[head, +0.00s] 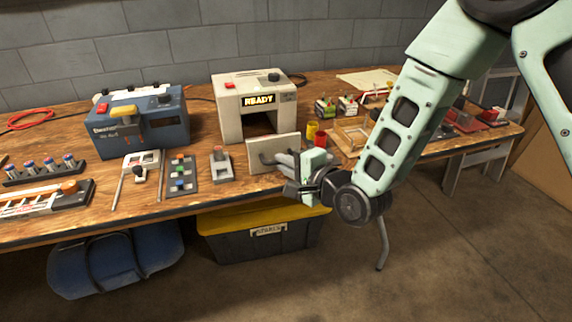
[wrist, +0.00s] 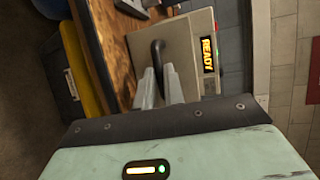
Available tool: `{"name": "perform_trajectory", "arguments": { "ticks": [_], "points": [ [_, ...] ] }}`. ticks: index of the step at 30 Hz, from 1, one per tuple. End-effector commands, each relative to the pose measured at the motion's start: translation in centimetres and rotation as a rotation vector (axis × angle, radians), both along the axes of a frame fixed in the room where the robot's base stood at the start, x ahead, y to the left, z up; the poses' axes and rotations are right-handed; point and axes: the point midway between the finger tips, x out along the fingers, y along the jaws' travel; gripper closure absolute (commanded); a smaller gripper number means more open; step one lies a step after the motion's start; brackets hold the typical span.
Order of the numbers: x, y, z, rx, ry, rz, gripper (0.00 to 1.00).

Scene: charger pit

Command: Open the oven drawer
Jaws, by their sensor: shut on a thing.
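The oven (head: 228,115) is a cream box with a lit READY display (head: 258,99) and a dark opening in its front. Its drawer front (head: 262,164), a pale upright panel, stands apart from the oven face, so the drawer is out. The drawer's dark handle (wrist: 158,50) curves out from the panel in the wrist view. My gripper (head: 284,160) is at the front of the panel, shut on the handle, with its two grey fingers either side of it in the wrist view. The drawer's inside is largely hidden behind its front panel.
A blue machine (head: 160,125) stands left of the oven. A small switch box (head: 220,164) and a button panel (head: 181,176) lie left of the drawer. Yellow and red cups (head: 316,134) and a wooden tray (head: 352,136) are to its right. A yellow-lidded bin (head: 225,243) sits below the bench edge.

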Motion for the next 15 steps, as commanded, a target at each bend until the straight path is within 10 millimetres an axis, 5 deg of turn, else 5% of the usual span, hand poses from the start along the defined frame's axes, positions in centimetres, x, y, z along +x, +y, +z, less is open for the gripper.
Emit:
{"name": "perform_trajectory", "arguments": {
  "ticks": [4, 6, 7, 15],
  "points": [
    [-0.03, 0.02, -0.04, 0.0, 0.001, 0.001, 1.0],
    [-0.03, 0.02, -0.04, 0.0, 0.001, 0.001, 0.73],
    [-0.03, 0.02, -0.04, 0.0, 0.001, 0.001, 0.68],
    [-0.03, -0.03, 0.0, 0.0, 0.0, 0.0, 0.68]
  ]
}}
